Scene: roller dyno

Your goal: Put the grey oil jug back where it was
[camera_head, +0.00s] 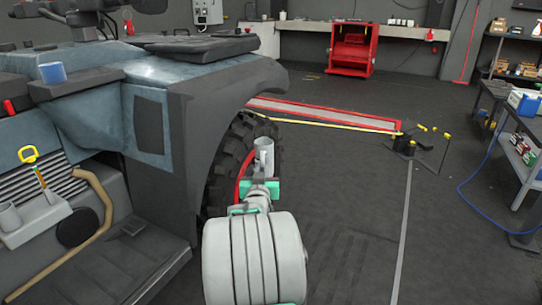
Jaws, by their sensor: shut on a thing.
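The grey oil jug (264,154) is upright in the head view, just left of the middle, in front of the tractor's big rear tyre. My gripper (262,184) is shut on the jug's lower part, and its fingers hide some of it. A red curved hose or strip (241,172) shows just left of the jug; I cannot tell whether it touches it. My own arm hides what lies below the gripper.
A blue-grey tractor (205,75) fills the left, with a blue cup (53,73) on its ledge. A red cabinet (352,48) stands at the back. A workbench (515,110) and shelves (515,50) line the right. The floor (350,190) right of my arm is clear.

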